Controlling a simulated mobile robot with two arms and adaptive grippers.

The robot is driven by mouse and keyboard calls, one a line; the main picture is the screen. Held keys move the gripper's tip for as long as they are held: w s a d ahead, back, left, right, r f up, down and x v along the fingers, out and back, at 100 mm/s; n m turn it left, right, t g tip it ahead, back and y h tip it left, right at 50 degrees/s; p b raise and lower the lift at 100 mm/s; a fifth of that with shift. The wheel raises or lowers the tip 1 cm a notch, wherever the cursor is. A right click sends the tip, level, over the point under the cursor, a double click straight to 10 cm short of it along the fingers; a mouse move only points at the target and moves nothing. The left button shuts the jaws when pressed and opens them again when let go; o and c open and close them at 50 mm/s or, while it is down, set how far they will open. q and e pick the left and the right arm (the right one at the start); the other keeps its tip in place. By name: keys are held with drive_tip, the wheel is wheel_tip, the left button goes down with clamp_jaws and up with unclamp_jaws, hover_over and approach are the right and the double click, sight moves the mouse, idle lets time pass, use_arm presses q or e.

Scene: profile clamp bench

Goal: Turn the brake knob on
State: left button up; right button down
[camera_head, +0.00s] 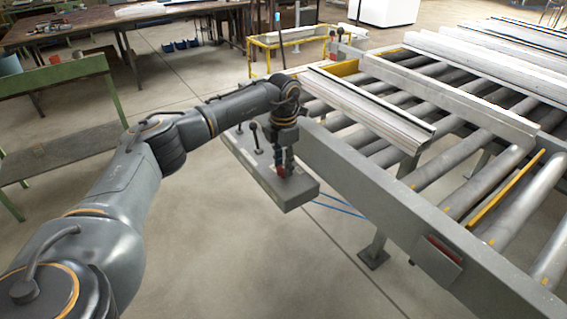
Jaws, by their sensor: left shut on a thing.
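A grey control box (292,199) is mounted along the left side of the roller bench. My left gripper (284,166) points down over the near end of the box. A black ball-topped lever (254,130) stands on the same box, farther back. My right gripper is not in view.
The roller bench (380,205) carries long metal profiles (369,108) and fills the right side. A green-framed bench (60,145) stands at the left. A cluttered table (100,25) is at the back. Open floor lies in front of the box.

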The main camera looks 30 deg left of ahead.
sight(283, 167)
use_arm(q)
drive_tip(key=o, duration=1.2)
drive_tip(key=shift+r, duration=0.15)
wheel_tip(283, 167, up, 12)
drive_tip(key=shift+f, duration=0.1)
drive_tip(key=shift+f, duration=0.1)
